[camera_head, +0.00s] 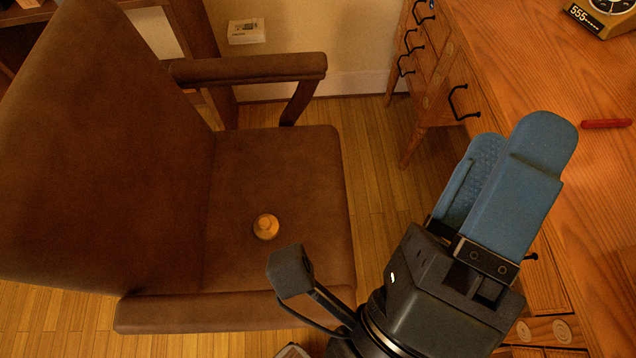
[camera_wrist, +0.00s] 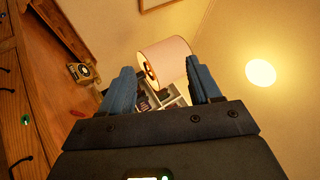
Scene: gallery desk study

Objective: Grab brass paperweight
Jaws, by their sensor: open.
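The brass paperweight (camera_head: 265,227) is a small, round, golden-brown object with a knob on top. It sits on the brown seat of the armchair (camera_head: 240,165). My gripper (camera_head: 520,145) has blue fingers and is at the right of the head view, in front of the wooden desk, pointing up and away from the chair. It is open, with nothing between its fingers. The wrist view shows the two blue fingers (camera_wrist: 160,88) apart, with a lamp and wall beyond them. The paperweight is not in the wrist view.
The chair's armrests (camera_head: 250,68) rise on the far and near sides of the seat. The wooden desk (camera_head: 590,165) fills the right, with a red object (camera_head: 606,124) and a yellow device (camera_head: 603,14) on it. A lamp (camera_wrist: 165,60) shows in the wrist view.

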